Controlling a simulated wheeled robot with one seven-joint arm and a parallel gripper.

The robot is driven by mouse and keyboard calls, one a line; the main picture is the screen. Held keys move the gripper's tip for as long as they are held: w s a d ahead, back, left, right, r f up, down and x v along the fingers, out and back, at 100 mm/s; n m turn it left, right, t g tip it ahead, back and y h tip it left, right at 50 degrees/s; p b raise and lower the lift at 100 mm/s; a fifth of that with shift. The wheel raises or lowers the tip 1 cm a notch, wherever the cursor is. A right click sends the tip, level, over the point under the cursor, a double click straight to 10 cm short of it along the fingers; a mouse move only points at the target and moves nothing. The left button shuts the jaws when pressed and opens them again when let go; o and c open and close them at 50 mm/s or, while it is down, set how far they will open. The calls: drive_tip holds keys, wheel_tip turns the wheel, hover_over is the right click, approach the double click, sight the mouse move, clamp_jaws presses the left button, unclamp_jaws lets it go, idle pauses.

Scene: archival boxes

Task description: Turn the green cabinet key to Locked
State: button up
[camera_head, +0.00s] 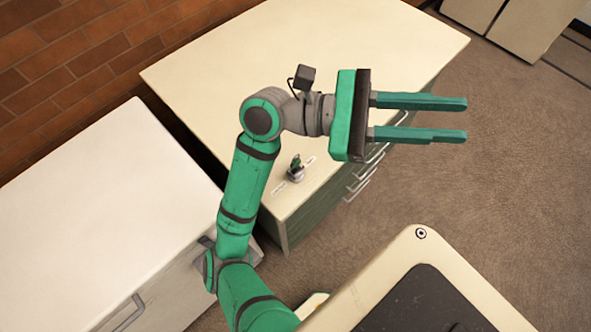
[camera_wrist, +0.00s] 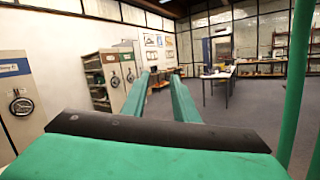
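The green key (camera_head: 296,161) stands up from a small grey round lock base (camera_head: 296,175) on the cabinet top, near its front corner. Small white label strips lie on either side of the lock, too small to read. My gripper (camera_head: 467,118) is open and empty, with its two green fingers apart and pointing right, above and to the right of the key. The wrist view shows the open fingers (camera_wrist: 165,80) pointing into the room. The key is not in the wrist view.
The cabinet (camera_head: 215,75) has drawer handles (camera_head: 362,185) on its front. A second white-topped cabinet (camera_head: 90,215) stands at left, with a brick wall (camera_head: 60,70) behind. Carpet (camera_head: 510,170) at right is clear. Shelving (camera_wrist: 115,80) and a table (camera_wrist: 215,75) stand farther off.

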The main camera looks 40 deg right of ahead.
wheel_tip(320, 180, down, 7)
drive_tip(key=d+m+t+y, duration=0.2)
drive_tip(key=t+y, duration=0.1)
drive_tip(key=t, duration=0.1)
drive_tip(key=m+t+y, duration=0.3)
drive_tip(key=t+y, duration=0.6)
drive_tip(key=t, duration=0.3)
hover_over(295, 161)
wheel_tip(295, 161, down, 13)
drive_tip(key=shift+r, duration=0.1)
drive_tip(key=n, duration=0.4)
drive_tip(key=shift+n, duration=0.4)
drive_tip(key=n, duration=0.4)
drive_tip(key=shift+n, duration=0.3)
drive_tip(key=n, duration=0.9)
drive_tip(key=shift+n, duration=0.4)
drive_tip(key=shift+s+f, duration=0.1)
drive_tip(key=shift+f, duration=3.8)
